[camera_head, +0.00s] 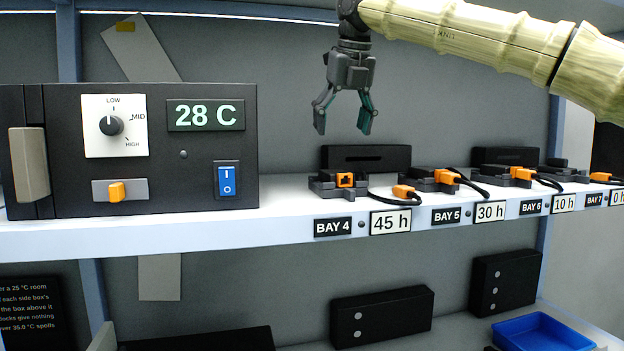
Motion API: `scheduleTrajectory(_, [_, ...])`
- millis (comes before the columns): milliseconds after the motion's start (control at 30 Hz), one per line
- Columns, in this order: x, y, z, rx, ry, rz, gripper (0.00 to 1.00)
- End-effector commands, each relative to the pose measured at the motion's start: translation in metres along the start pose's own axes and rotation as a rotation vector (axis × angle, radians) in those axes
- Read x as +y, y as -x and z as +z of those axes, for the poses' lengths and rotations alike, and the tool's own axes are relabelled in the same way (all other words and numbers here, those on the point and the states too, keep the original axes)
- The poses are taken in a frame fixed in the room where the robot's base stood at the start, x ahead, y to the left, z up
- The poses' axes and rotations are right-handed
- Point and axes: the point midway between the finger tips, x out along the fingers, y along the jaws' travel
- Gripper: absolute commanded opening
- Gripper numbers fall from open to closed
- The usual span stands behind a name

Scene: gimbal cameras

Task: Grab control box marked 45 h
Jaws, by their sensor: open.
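The 45 h label (390,222) is on the shelf edge beside the BAY 4 label (332,227). Above them sits a dark dock (326,186) with an orange socket (345,180). A low black box (365,158) with a slot in its face stands just behind the dock. A black cable with an orange plug (403,192) lies right of the dock, apart from the socket. My gripper (343,128) is open and empty, fingers pointing down, above the dock and box. Its exact depth relative to the box is hard to tell.
An oven-like unit (70,180) reading 28 C stands left on the shelf. Bays 5, 6 and 7 to the right have orange plugs (446,177) at their docks. Below are black boxes (382,315), a blue tray (540,333) and a partly cut-off text sign (30,312).

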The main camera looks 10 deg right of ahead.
Motion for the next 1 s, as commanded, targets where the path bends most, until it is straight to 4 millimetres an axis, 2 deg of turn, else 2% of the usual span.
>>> scheduleTrajectory(300, [0.0, -0.04, 0.0, 0.003, -0.001, 0.002, 0.77])
scheduleTrajectory(667, [-0.001, -0.06, -0.003, 0.002, 0.002, 0.0, 0.77])
scheduleTrajectory(1000, [-0.003, -0.096, -0.01, 0.003, 0.001, 0.001, 0.77])
